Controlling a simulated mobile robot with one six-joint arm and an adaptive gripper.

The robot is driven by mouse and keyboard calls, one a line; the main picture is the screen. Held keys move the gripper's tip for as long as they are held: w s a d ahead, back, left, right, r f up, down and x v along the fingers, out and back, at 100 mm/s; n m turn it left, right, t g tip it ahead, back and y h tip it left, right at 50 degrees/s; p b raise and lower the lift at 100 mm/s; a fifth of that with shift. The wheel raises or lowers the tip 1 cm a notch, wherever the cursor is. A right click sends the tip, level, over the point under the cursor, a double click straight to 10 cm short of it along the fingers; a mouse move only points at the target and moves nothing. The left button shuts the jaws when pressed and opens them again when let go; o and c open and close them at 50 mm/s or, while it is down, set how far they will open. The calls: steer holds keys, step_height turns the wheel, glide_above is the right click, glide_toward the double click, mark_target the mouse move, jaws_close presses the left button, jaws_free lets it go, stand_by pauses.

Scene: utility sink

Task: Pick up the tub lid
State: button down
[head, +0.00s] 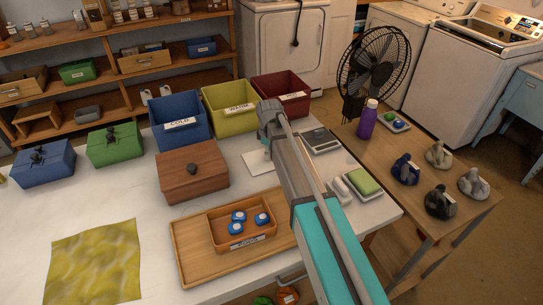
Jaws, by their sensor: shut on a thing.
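My gripper (266,140) is mostly hidden behind my own wrist and arm, near the middle of the head view. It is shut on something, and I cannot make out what. A flat white piece (256,163) shows just below it; I cannot tell whether they touch. An open orange-brown tub (236,243) labelled PODS holds blue-and-white pods on a wooden tray (193,264). A blue box (44,170) and a green box (116,150), both with dark handles on top, stand at the left. A closed brown wooden box (193,184) has a dark knob. I cannot clearly identify the tub lid.
Blue (181,123), yellow (230,107) and red (282,97) open bins line the counter's back. A yellow cloth (95,262) lies front left. A purple bottle (368,120) and several small dark and grey items stand on the right wooden table (452,222), near a black fan (375,62).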

steer(key=shift+r, duration=0.1)
step_height(320, 180, up, 3)
steer(key=p, duration=0.3)
steer(key=shift+f, duration=0.2)
steer(key=s+a+r+p, duration=0.1)
steer(key=s+r+p, duration=0.9)
steer(key=s, duration=0.4)
steer(key=shift+a, duration=0.4)
steer(key=shift+w+r, duration=0.1)
